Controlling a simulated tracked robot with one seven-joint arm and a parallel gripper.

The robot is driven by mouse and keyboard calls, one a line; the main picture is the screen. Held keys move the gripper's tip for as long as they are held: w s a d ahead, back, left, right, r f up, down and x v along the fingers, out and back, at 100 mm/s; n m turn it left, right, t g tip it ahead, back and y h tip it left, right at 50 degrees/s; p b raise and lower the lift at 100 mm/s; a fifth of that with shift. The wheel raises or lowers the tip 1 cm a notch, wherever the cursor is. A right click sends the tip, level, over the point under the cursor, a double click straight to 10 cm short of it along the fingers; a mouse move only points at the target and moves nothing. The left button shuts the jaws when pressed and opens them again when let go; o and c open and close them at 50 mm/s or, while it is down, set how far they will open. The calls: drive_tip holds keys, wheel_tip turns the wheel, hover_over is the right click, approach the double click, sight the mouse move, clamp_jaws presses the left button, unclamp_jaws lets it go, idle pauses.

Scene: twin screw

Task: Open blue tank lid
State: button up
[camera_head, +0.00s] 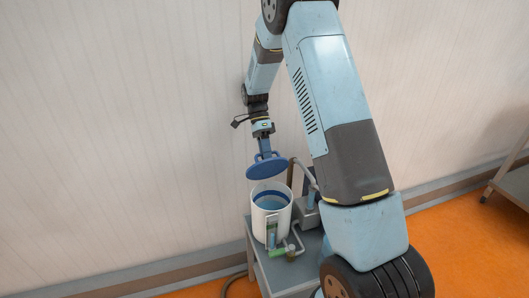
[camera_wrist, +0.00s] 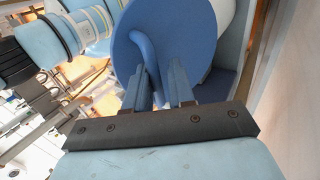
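The blue lid (camera_head: 267,167) is in the air above the white tank (camera_head: 271,225), apart from its rim and slightly tilted. The tank's open top shows a blue inside. My gripper (camera_head: 265,153) is directly above the lid and holds it by its handle. In the wrist view, the lid's blue disc (camera_wrist: 195,35) fills the upper middle. Its curved handle (camera_wrist: 146,52) runs between the two fingers of my gripper (camera_wrist: 160,78). The exact finger contact on the handle is partly hidden.
The tank stands on a small grey table (camera_head: 262,270) with pipes and a green part (camera_head: 277,252) at its front. A pale wall (camera_head: 120,130) is close behind. Another table (camera_head: 512,185) is at the far right. Orange floor lies around.

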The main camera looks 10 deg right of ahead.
drive_tip(key=o, duration=0.4)
drive_tip(key=shift+c, duration=0.2)
drive_tip(key=shift+w+r, duration=0.1)
drive_tip(key=shift+r, duration=0.1)
drive_tip(key=s+r, duration=0.1)
drive_tip(key=r, duration=0.1)
drive_tip(key=s+r, duration=0.2)
drive_tip(key=r, duration=0.1)
drive_tip(key=s+r, duration=0.1)
drive_tip(key=r, duration=0.2)
drive_tip(key=shift+s+r, duration=0.2)
drive_tip(key=shift+s, duration=0.2)
drive_tip(key=s+r, duration=0.4)
drive_tip(key=s, duration=0.5)
drive_tip(key=shift+d, duration=0.4)
drive_tip(key=shift+s+r, duration=0.1)
